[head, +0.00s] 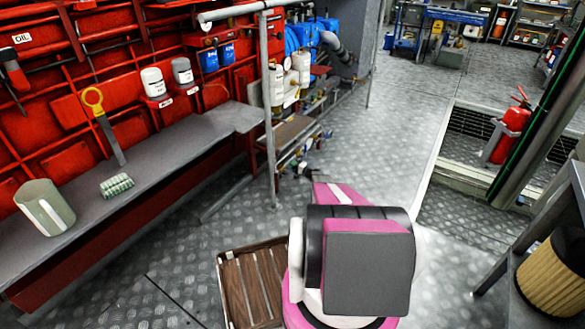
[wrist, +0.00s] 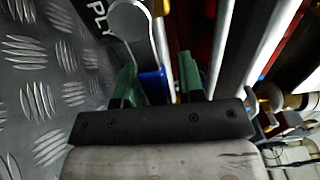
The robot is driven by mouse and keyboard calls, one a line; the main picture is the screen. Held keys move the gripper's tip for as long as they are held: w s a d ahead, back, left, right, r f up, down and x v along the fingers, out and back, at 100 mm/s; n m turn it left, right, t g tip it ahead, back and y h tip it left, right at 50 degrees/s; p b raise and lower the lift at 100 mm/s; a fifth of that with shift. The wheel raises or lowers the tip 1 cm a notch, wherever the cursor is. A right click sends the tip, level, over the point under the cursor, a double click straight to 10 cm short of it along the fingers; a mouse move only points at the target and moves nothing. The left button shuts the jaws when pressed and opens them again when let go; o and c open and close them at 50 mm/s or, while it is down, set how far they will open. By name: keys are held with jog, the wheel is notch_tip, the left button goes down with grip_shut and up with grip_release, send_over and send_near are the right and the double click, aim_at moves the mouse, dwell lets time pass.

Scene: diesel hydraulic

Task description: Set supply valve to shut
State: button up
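In the wrist view, a plate with the lettering "PLY" (wrist: 97,15), partly cut off, lies at the top left. Next to it is a pale metal piece with a rounded end (wrist: 129,20) and a thin curved edge running down. I cannot tell whether this is the supply valve's handle or how it is set. A small blue part (wrist: 152,86) shows between the green fingers of my gripper (wrist: 158,75). The fingers stand apart, and I cannot tell whether they touch the blue part. In the head view my pink and black arm hides the gripper, and I cannot make out the valve.
Low pipework (head: 300,165) stands beyond my arm, beside a grey upright post (head: 268,110). A grey bench (head: 150,160) runs along the red wall at left. A wooden slatted crate (head: 250,285) lies near my base. Open tread-plate floor (head: 385,110) stretches behind.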

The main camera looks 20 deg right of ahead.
grip_shut()
notch_tip(320, 180, up, 6)
jog(key=n, duration=1.8)
send_over(287, 171)
jog(key=shift+w+r, duration=0.15)
jog(key=shift+w, duration=0.05)
jog(key=shift+o, duration=1.6)
grip_release()
